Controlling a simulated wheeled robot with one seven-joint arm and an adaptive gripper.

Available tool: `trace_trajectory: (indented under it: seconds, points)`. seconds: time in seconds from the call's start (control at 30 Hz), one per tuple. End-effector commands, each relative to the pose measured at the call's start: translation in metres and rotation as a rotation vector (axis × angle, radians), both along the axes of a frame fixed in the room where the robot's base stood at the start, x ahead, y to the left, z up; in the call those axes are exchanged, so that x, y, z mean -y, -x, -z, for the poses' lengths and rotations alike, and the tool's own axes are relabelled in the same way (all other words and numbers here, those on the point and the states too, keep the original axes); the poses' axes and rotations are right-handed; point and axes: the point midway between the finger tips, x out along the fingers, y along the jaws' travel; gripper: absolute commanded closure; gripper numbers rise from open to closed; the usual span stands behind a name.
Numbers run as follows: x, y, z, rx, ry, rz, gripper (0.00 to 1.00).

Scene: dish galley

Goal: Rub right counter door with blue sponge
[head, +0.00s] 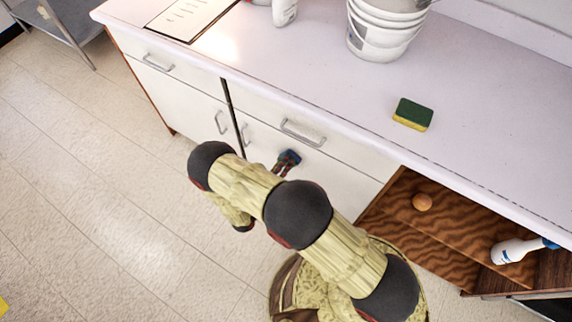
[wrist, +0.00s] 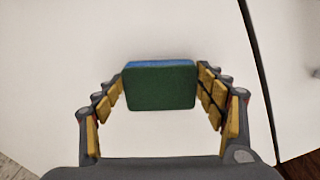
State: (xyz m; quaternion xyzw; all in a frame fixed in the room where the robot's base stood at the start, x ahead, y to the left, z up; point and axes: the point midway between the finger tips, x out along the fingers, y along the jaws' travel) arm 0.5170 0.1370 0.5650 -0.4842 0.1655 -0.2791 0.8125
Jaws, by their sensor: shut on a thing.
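My gripper (head: 288,160) is in front of the right counter door (head: 335,188), the white door below the right drawer. In the wrist view my gripper (wrist: 160,88) is shut on the blue sponge (wrist: 160,65), one finger at each short end. The sponge's green face is towards the wrist camera and its blue layer shows along the top edge. The white door panel (wrist: 70,40) fills the view behind the sponge. I cannot tell whether the sponge touches it.
A green and yellow sponge (head: 413,115), white buckets (head: 383,40) and a bottle (head: 284,12) are on the countertop (head: 320,70). The door handle (head: 244,134) sticks out left of my gripper.

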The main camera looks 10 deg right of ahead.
Motion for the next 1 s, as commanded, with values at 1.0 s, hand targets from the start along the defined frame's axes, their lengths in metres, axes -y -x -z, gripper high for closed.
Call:
trace_trajectory:
  seconds: [1.0]
  points:
    - [-0.038,0.046,-0.001,0.003,-0.003,-0.002,0.53]
